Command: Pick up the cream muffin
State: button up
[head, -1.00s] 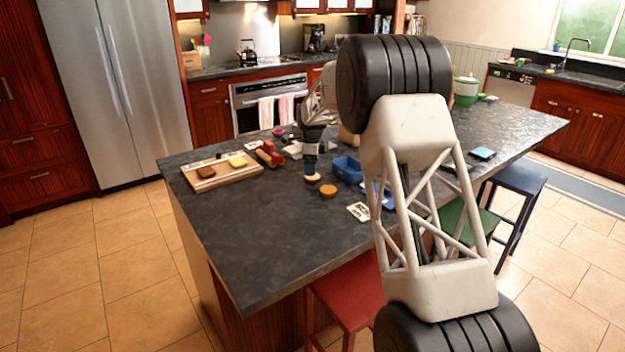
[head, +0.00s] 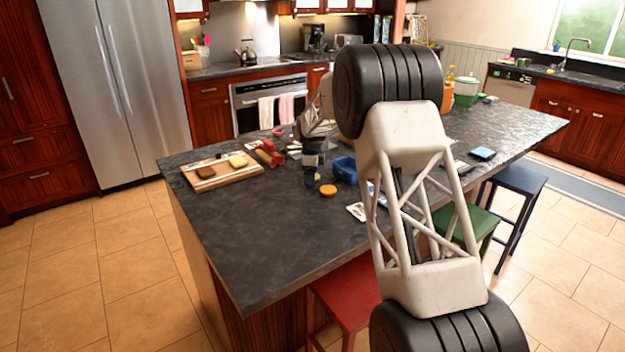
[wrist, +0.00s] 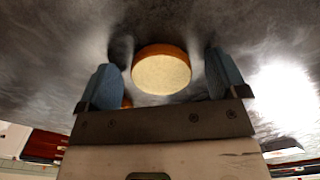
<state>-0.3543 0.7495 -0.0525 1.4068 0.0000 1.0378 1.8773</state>
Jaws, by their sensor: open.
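The cream muffin (wrist: 162,74), with a round cream top and an orange-brown side, sits on the dark counter in the wrist view. My gripper (head: 309,183) is open and low over the counter in the head view. In the wrist view its two blue fingers stand on either side of the muffin, with a visible gap on each side. The muffin is hidden by my gripper in the head view. An orange-brown muffin (head: 328,190) lies just to the right of my gripper; a bit of orange shows by the left finger in the wrist view.
A blue container (head: 345,168) stands right of my gripper. A white card (head: 356,211) lies nearer the edge. The front left of the dark counter (head: 250,230) is clear.

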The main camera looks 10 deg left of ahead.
jog(key=c, duration=1)
jog(key=shift+r, duration=1.85)
jog(key=s+d, duration=0.1)
jog(key=s, duration=0.4)
jog(key=s+d+r, duration=0.1)
jog(key=s+d, duration=0.1)
jog(key=s, duration=0.3)
jog(key=s+d, duration=0.2)
jog(key=s, duration=0.3)
jog(key=shift+d+r, duration=0.15)
jog(key=shift+d, duration=0.05)
